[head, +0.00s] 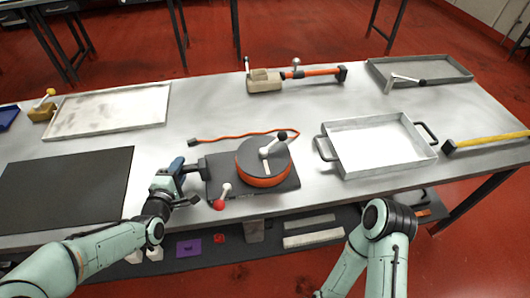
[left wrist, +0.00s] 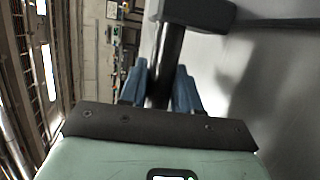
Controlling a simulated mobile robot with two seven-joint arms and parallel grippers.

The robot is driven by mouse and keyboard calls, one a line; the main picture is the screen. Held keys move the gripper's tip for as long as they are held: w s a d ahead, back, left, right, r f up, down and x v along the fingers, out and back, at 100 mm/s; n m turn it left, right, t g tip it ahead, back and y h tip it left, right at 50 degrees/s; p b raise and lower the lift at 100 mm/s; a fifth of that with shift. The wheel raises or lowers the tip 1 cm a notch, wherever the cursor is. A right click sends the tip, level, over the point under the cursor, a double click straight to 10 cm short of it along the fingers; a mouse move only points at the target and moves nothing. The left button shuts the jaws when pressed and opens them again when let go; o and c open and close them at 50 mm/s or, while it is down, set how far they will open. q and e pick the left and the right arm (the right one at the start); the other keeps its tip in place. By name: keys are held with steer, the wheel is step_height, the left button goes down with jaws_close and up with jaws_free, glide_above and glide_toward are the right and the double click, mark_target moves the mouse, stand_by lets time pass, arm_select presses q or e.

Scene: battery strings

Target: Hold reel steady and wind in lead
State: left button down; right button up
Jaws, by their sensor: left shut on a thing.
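The orange reel (head: 264,181) with a dark top sits flat on a dark base plate (head: 285,187) near the table's front edge. A pale crank with a dark knob (head: 282,137) is on its top. A red-knobbed lever (head: 220,204) is at the plate's front left corner. The orange lead (head: 245,134) lies loosely behind the reel, its dark end (head: 193,142) to the left. My left gripper (head: 178,168) is shut on the dark handle (head: 195,170) left of the base; the handle (left wrist: 165,60) also shows between the blue fingers in the left wrist view. My right gripper is out of view.
A metal tray (head: 345,172) stands to the right, with a yellow-handled tool (head: 490,141) beyond it. A black mat (head: 60,190) lies to the left and a pale tray (head: 105,112) behind it. An orange-shafted clamp-like device (head: 310,74) is at the back.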

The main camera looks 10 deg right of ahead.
arm_select(q)
steer(key=shift+r, duration=0.2)
steer(key=shift+f, duration=0.1)
steer(key=shift+f+b, duration=0.2)
steer(key=shift+b, duration=0.1)
steer(key=shift+s+f, duration=0.1)
steer(key=shift+f, duration=0.2)
stand_by(0.9)
